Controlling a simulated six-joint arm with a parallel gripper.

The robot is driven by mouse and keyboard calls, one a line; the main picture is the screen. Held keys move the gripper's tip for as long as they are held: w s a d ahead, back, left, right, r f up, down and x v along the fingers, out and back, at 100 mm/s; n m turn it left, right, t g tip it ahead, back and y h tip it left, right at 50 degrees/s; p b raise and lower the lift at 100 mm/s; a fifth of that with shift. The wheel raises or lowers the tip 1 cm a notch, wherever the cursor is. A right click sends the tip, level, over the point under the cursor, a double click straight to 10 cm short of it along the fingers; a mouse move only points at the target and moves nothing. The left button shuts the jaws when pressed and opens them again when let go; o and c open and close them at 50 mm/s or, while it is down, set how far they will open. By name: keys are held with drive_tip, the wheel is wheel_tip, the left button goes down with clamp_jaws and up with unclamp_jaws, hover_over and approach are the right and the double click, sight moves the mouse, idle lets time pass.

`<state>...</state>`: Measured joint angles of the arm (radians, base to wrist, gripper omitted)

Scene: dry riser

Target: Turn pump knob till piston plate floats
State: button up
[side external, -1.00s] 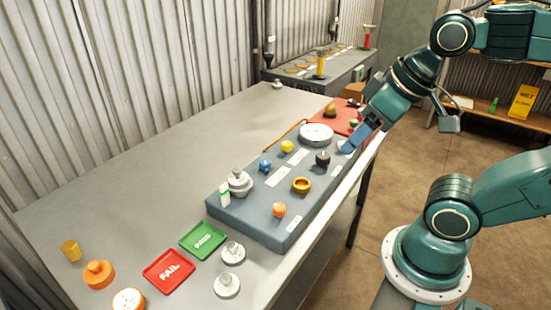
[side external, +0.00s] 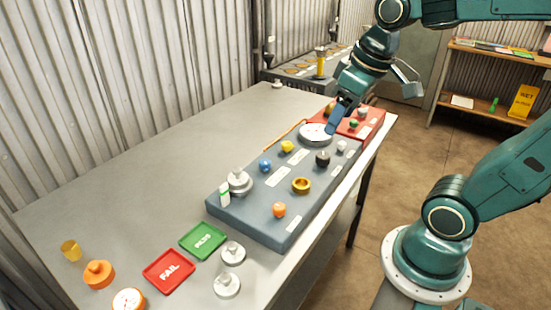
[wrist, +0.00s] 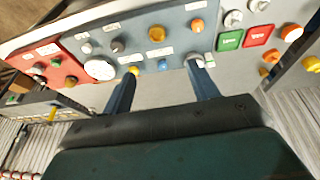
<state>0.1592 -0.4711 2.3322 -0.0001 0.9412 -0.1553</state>
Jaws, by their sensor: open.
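A grey-blue panel (side external: 255,210) on the bench carries the knobs; its labels are too small to read, so I cannot tell which is the pump knob. It has a black knob (side external: 323,158), a grey knob (side external: 342,146), a yellow knob (side external: 287,146), a blue knob (side external: 265,165), an orange knob (side external: 279,209) and a brass ring (side external: 302,186). A silver stacked disc piece (side external: 239,182), seemingly the piston plate, stands at the near left; any gap beneath it is not clear. My gripper (side external: 332,129) is open and empty near the white gauge (side external: 316,138); in the wrist view its fingers (wrist: 163,68) straddle the blue knob's direction.
A red box (side external: 365,124) with knobs adjoins the panel's far end. Orange items (side external: 98,274) stand at the near left. The bench's left side is clear.

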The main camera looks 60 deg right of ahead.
drive_tip(key=w+d+f+g, duration=0.2)
drive_tip(key=w+d, duration=0.4)
drive_tip(key=d, duration=0.1)
drive_tip(key=g, duration=0.2)
hover_over(324, 155)
drive_tip(key=shift+y, duration=0.3)
wheel_tip(324, 155, down, 5)
drive_tip(key=shift+r, duration=0.2)
drive_tip(key=shift+f, duration=0.1)
drive_tip(key=shift+f, duration=6.8)
drive_tip(key=c, duration=1)
